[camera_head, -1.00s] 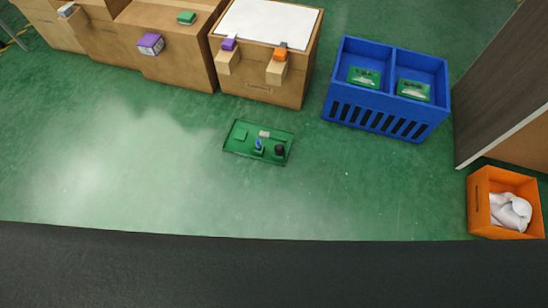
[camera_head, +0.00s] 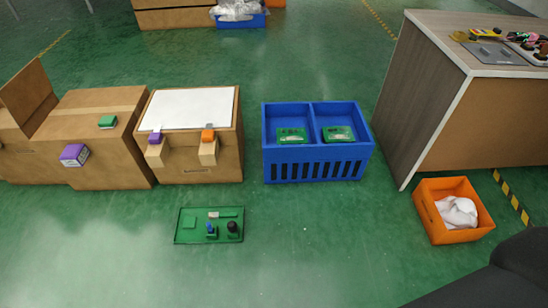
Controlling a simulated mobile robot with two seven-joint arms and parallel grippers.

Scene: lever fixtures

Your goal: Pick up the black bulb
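The black bulb (camera_head: 232,227) is a small dark round thing at the right side of a green tray (camera_head: 188,238) that lies on the floor, left of the picture's middle. A small blue piece (camera_head: 211,228) stands beside it on the tray, and a pale piece (camera_head: 213,214) lies near the tray's back edge. Neither of my grippers is in view, and nothing touches the bulb.
A blue two-part crate (camera_head: 318,173) holding green boards stands behind and right of the tray. Cardboard boxes (camera_head: 200,172) stand behind it. An orange bin (camera_head: 463,237) with a white bag and a wood-sided counter (camera_head: 400,105) are at the right. Floor around the tray is clear.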

